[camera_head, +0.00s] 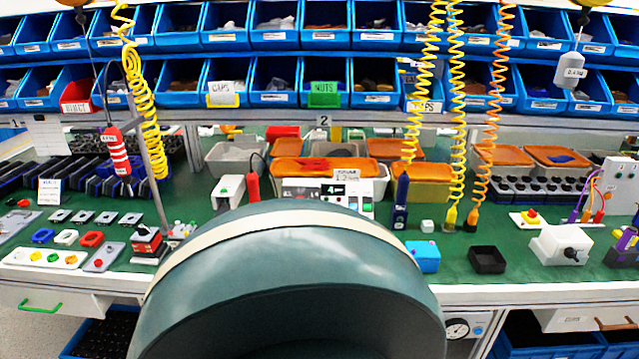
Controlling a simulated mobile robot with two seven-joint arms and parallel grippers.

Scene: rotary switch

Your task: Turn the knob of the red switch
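A small box with red sides and a dark top (147,241) stands near the front left of the green workbench (455,275); it is the closest match to the red switch, but its knob is too small to make out clearly. A white box with a black rotary knob (572,254) on its front stands at the right of the bench. Neither of my grippers is in view, and nothing is seen touching either box.
A large teal rounded shape, apparently part of me, hides the front middle. A blue box (422,256) and a black tray (487,260) stand right of it. Coiled cords (456,110) and a red-striped hanging tool (117,152) hang over the bench. Blue bins line the back.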

